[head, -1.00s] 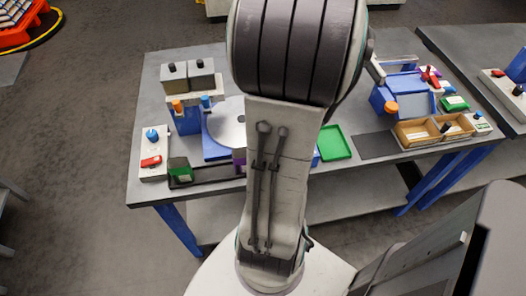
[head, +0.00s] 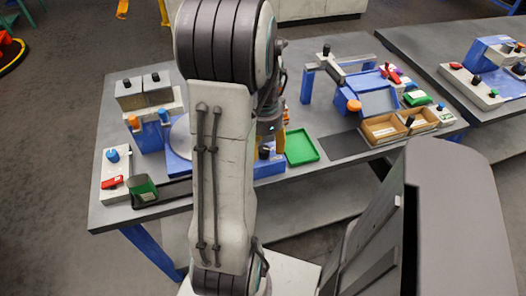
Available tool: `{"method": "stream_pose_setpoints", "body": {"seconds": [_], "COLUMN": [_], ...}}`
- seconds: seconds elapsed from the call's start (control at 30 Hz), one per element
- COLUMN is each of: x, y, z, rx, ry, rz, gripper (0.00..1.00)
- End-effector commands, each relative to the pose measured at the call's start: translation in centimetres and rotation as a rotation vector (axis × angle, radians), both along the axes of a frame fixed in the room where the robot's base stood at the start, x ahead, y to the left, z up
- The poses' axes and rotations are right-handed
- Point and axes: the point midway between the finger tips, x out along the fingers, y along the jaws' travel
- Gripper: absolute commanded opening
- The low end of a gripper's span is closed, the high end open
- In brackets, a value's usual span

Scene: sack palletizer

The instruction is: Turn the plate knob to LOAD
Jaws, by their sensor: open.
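A round grey plate (head: 181,138) on a blue base is partly hidden behind my arm. A black knob (head: 264,152) stands on a blue block (head: 269,168) right of my arm. A blue knob (head: 112,155) sits on a white panel (head: 113,174) at the table's left end, above a red lever (head: 112,182). No LOAD label is readable, so I cannot tell which knob is the plate knob. My gripper (head: 268,148) points down with its yellow fingers open, close around or just above the black knob. I cannot tell whether they touch it.
A green tray (head: 302,146) lies just right of my gripper. A dark green bin (head: 142,189) stands at the front left. Two grey boxes (head: 144,91) stand at the back left. A wooden divided box (head: 399,127) and a blue frame machine (head: 375,88) occupy the right.

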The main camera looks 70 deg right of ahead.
Motion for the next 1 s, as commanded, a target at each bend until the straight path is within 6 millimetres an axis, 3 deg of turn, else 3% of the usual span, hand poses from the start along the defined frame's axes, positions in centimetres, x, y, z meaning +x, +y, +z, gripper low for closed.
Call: {"method": "stream_pose_setpoints", "body": {"seconds": [0.2, 0.6, 1.0], "x": [0.0, 0.0, 0.0], "y": [0.0, 0.0, 0.0], "z": [-1.6, -1.8, -1.8], "rx": [0.0, 0.0, 0.0], "ry": [0.0, 0.0, 0.0], "rz": [0.001, 0.001, 0.001], "gripper": [0.57, 0.58, 0.22]}}
